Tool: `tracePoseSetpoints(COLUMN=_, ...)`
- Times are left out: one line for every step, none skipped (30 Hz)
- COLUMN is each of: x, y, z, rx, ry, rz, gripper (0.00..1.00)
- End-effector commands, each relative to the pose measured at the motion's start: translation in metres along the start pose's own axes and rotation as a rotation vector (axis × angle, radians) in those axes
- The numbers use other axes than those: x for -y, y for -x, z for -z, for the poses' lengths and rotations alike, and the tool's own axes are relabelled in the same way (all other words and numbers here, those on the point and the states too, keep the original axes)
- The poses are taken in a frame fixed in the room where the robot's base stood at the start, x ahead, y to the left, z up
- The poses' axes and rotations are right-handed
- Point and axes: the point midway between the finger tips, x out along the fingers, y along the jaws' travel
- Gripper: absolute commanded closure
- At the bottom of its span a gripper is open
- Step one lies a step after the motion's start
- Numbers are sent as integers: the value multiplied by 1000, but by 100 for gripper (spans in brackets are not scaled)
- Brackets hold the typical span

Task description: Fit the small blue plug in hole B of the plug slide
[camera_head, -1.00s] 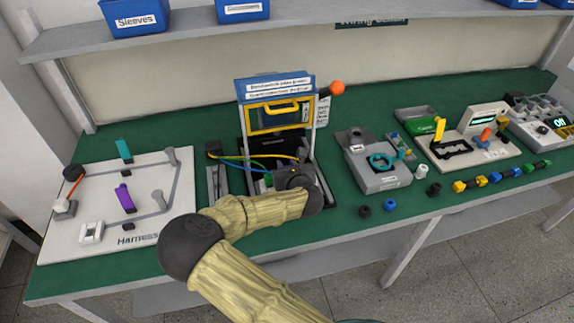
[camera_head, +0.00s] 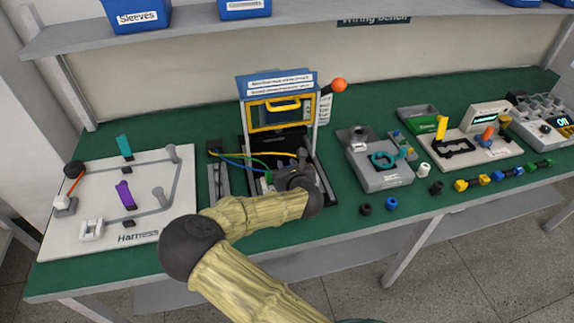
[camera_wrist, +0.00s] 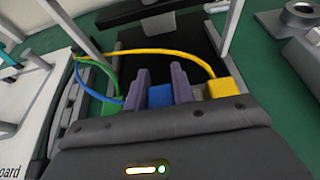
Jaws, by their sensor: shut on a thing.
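The small blue plug (camera_wrist: 160,96) is between the two grey-purple fingers of my gripper (camera_wrist: 160,88) in the wrist view. The gripper is shut on it. A blue wire (camera_wrist: 93,92) runs in from the left toward it. A green plug (camera_wrist: 110,104) is left of the fingers, and a yellow plug (camera_wrist: 222,88) is to the right. A light grey piece (camera_wrist: 197,92), perhaps part of the plug slide, shows between the right finger and the yellow plug. Hole B is hidden or cannot be made out. In the head view my gripper (camera_head: 296,172) is low in the fixture, its fingertips mostly hidden.
The fixture's raised yellow-framed guard (camera_head: 281,114) and its posts stand close behind my gripper. A white harness board (camera_head: 140,200) lies left. A grey box (camera_head: 381,173) stands right, with a loose black piece (camera_head: 365,209) and blue piece (camera_head: 391,204) in front.

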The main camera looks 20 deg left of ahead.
Motion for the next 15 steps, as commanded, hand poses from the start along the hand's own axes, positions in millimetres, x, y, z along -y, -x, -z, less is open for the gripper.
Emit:
tracePoseSetpoints(x=1, y=0, z=1, rx=0, ry=-1, rz=2, gripper=97)
tracePoseSetpoints(x=2, y=-1, z=2, rx=0, ry=-1, rz=2, gripper=97)
tracePoseSetpoints(x=2, y=-1, z=2, rx=0, ry=-1, rz=2, gripper=97)
tracePoseSetpoints(x=2, y=-1, z=3, rx=0, ry=-1, rz=2, gripper=97)
tracePoseSetpoints(x=2, y=-1, z=3, rx=0, ry=-1, rz=2, gripper=97)
tracePoseSetpoints(x=2, y=-2, z=4, rx=0, ry=-1, rz=2, gripper=97)
tracePoseSetpoints(x=2, y=-2, z=4, rx=0, ry=-1, rz=3, gripper=97)
tracePoseSetpoints(x=2, y=-2, z=5, rx=0, ry=-1, rz=3, gripper=97)
tracePoseSetpoints(x=2, y=-2, z=5, rx=0, ry=-1, rz=3, gripper=97)
tracePoseSetpoints(x=2, y=-2, z=6, rx=0, ry=-1, rz=3, gripper=97)
tracePoseSetpoints(x=2, y=-2, z=6, rx=0, ry=-1, rz=2, gripper=97)
tracePoseSetpoints(x=1, y=-3, z=7, rx=0, ry=0, rz=2, gripper=97)
tracePoseSetpoints(x=1, y=-3, z=7, rx=0, ry=0, rz=1, gripper=97)
tracePoseSetpoints(x=0, y=-3, z=8, rx=0, ry=0, rz=1, gripper=97)
tracePoseSetpoints(x=-1, y=-3, z=8, rx=0, ry=1, rz=-1, gripper=97)
